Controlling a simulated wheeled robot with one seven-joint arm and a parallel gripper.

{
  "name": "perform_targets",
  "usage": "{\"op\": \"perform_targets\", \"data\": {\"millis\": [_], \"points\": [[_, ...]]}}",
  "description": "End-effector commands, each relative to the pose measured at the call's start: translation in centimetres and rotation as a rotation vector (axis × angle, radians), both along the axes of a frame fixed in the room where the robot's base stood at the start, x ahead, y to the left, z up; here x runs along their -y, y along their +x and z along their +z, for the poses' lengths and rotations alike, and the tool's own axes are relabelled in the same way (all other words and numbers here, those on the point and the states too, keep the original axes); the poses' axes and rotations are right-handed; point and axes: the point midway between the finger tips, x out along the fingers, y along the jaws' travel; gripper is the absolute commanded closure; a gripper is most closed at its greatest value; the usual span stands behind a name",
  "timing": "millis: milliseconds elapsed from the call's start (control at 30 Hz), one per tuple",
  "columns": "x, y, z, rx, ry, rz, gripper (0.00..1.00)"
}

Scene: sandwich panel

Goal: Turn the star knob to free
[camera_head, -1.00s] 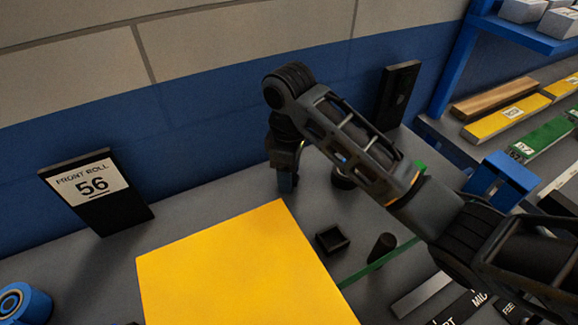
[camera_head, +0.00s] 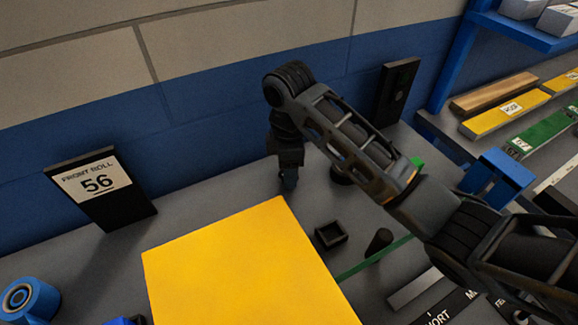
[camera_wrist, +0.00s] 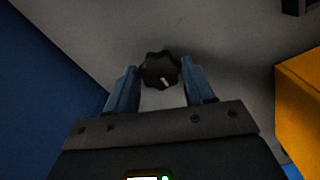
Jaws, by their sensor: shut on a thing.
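The star knob (camera_wrist: 160,70) is black with a lobed rim and a short white mark on its face, pointing toward the lower right in the wrist view. My gripper (camera_wrist: 158,78) has its two blue fingers on either side of the knob, shut on it. In the head view my gripper (camera_head: 289,182) points down at the grey bench top near the blue wall. The knob is hidden behind the gripper there. No label for free is readable in either view.
A yellow panel (camera_head: 235,265) lies close in front of my gripper. A black open box (camera_head: 331,235), a dark peg (camera_head: 379,242) and a green strip (camera_head: 360,265) are to its right. A sign reading "FRONT ROLL 56" (camera_head: 98,187) stands at left. A black device (camera_head: 397,92) stands behind.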

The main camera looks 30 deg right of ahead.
Motion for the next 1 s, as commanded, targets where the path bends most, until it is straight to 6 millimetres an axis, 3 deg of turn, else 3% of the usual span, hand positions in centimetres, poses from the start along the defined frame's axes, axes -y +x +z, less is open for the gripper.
{"op": "perform_targets", "data": {"millis": [167, 200, 433, 767, 933, 1000], "points": [[0.0, 0.0, 0.0, 0.001, 0.000, 0.002, 0.78], [0.0, 0.0, 0.0, 0.001, 0.000, 0.002, 0.46], [0.0, 0.0, 0.0, 0.001, 0.000, 0.001, 0.24], [0.0, 0.0, 0.4, 0.001, 0.000, 0.001, 0.23], [0.0, 0.1, 2.7, 0.004, -0.001, 0.002, 0.23], [0.1, 0.1, 4.6, 0.004, -0.001, 0.000, 0.23]]}}
